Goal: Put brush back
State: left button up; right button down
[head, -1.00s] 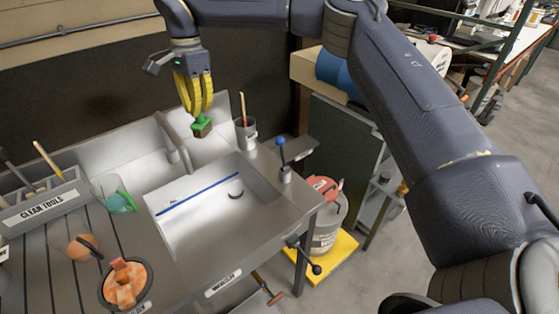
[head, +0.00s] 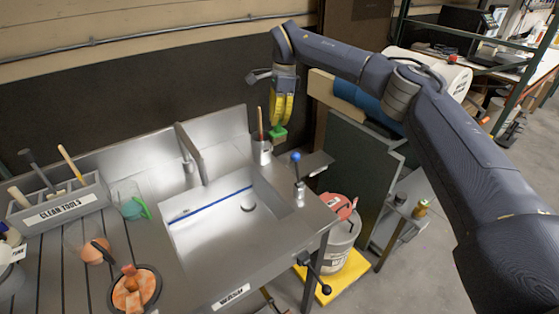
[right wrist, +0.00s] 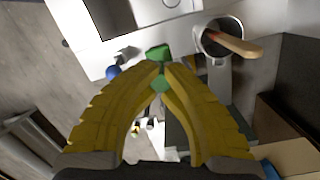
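My right gripper (head: 281,122) has long yellow fingers pointing down. It is shut on a small green brush (head: 278,134), held in the air just right of a grey metal cup (head: 262,154) at the sink's back right corner. In the right wrist view the green brush (right wrist: 159,82) shows between the fingertips (right wrist: 163,70); most of it is hidden by the fingers. The cup (right wrist: 207,42) stands beyond them to the right, with a wooden-handled tool (right wrist: 235,42) in it. My left gripper is not in view.
A blue-knobbed lever (head: 296,170) stands at the sink's right. A clean-tools rack (head: 60,210), green-tinted cup (head: 130,203) and orange-stained bowl (head: 136,290) are at left.

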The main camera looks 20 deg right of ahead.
aim_at(282, 130)
notch_tip(282, 130, down, 15)
jog(key=shift+r, duration=0.15)
dwell(0.5)
jog(key=c, duration=2)
grip_release()
jog(key=o, duration=0.4)
jog(key=r, duration=0.4)
jog(key=d+r, duration=0.1)
jog(key=r, duration=0.7)
jog(key=shift+w+d, duration=0.35)
